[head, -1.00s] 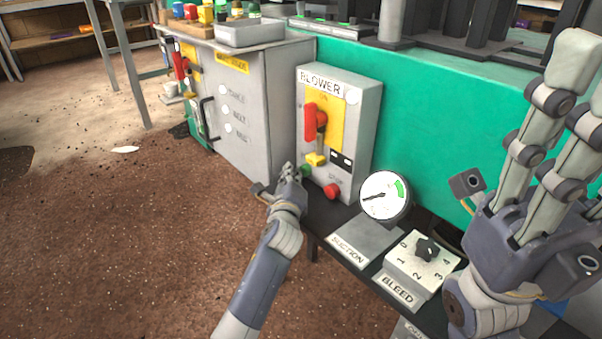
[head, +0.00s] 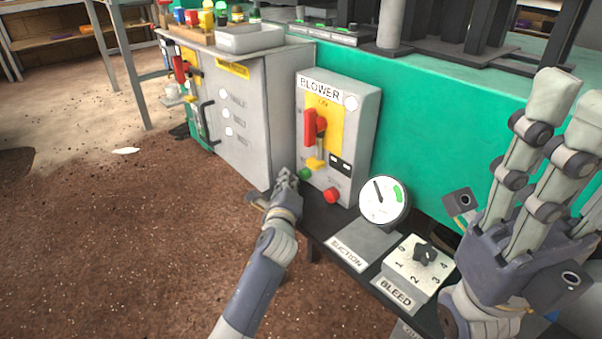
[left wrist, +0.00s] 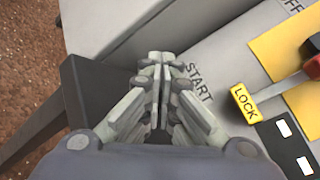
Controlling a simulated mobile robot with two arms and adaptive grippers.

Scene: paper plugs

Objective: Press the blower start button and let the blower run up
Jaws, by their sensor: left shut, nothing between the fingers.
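The grey blower box (head: 362,115) stands upright, with a green start button (head: 305,174) low on its left and a red stop button (head: 331,195) to its right. My left gripper (head: 287,175) is shut and empty, its tips just left of the green button; I cannot tell whether they touch it. In the left wrist view the shut fingers (left wrist: 160,85) lie beside the START label (left wrist: 198,82) and hide the button. The suction gauge (head: 383,203) has its needle pointing up, short of the green band. My right gripper (head: 568,105) is open and empty at the right.
A red switch handle (head: 310,127) and a yellow LOCK tab (head: 315,163) are on the box front. A bleed dial (head: 424,252) stands on the dark shelf (head: 352,260). A grey cabinet (head: 255,120) is left of the box.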

